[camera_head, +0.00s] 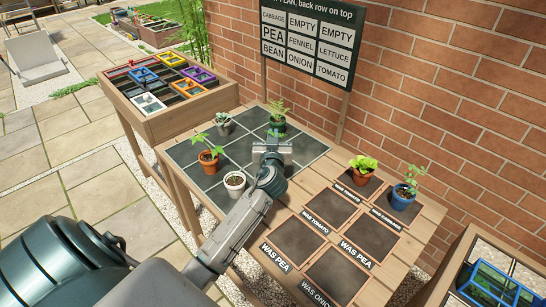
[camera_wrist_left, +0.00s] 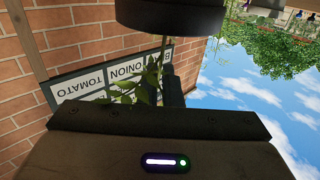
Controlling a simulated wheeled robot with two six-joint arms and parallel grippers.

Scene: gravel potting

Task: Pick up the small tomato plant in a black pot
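My left gripper (camera_head: 271,150) is low over the dark grid mat on the table; its fingertips do not show clearly. In the left wrist view the dark gripper body (camera_wrist_left: 160,125) fills the lower middle. A black, round, pot-like thing (camera_wrist_left: 170,18) is cut off at the top of that view. Green leaves (camera_wrist_left: 140,85) show between it and the gripper body, in front of the sign. I cannot tell whether the gripper touches it. No black pot shows plainly in the head view. My right gripper is out of view.
On the mat (camera_head: 188,152) stand a terracotta pot (camera_head: 209,163), a white pot (camera_head: 235,184), a grey pot (camera_head: 223,125) and a green pot (camera_head: 277,127). A lettuce pot (camera_head: 361,177) and blue pot (camera_head: 402,200) stand right. Labelled squares (camera_head: 300,240) in front are bare.

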